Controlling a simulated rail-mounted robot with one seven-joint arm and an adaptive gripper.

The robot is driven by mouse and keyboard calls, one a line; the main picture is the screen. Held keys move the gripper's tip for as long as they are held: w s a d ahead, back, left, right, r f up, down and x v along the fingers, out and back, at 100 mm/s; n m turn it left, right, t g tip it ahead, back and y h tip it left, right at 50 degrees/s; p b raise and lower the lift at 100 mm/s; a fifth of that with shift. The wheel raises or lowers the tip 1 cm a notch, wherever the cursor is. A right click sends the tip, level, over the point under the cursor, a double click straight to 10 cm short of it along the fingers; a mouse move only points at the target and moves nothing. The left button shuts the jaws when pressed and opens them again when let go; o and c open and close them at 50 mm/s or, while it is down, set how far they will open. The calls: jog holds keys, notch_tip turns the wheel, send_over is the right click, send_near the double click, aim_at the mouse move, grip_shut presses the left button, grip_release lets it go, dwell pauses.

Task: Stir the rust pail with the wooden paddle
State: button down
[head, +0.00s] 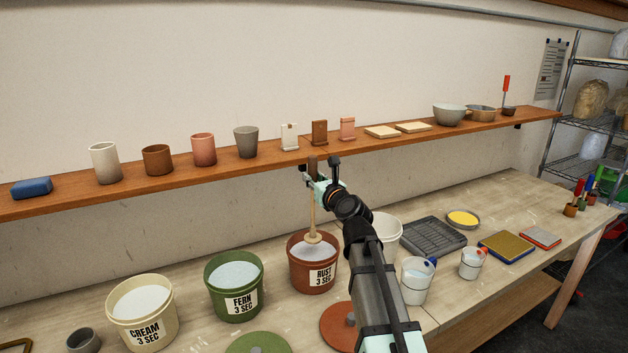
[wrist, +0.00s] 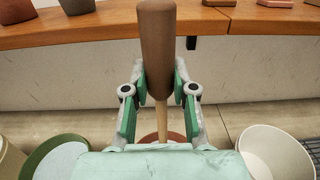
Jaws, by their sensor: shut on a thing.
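The rust pail (head: 312,280), red-brown and labelled "RUST 3 SEC", stands on the bench with pale liquid inside. My gripper (head: 314,181) is above it, shut on the wooden paddle (head: 313,215). The paddle hangs upright, with a dark handle, a thin pale shaft and a round pale head at the pail's mouth. I cannot tell whether the head touches the liquid. In the wrist view, the fingers (wrist: 159,78) close on the paddle's handle (wrist: 156,40). The rust pail's rim mostly hides behind my gripper there.
The fern pail (head: 234,289) and cream pail (head: 142,315) stand to the left. A white bucket (head: 387,235) is close on the right. Lids lie in front: green (head: 258,345) and red-brown (head: 338,322). A wooden shelf (head: 265,161) with cups runs behind my gripper.

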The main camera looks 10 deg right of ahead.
aim_at(314, 223)
notch_tip(314, 223, down, 15)
jog(key=b, duration=0.9)
jog(key=shift+f+b, duration=0.1)
jog(key=shift+b, duration=0.25)
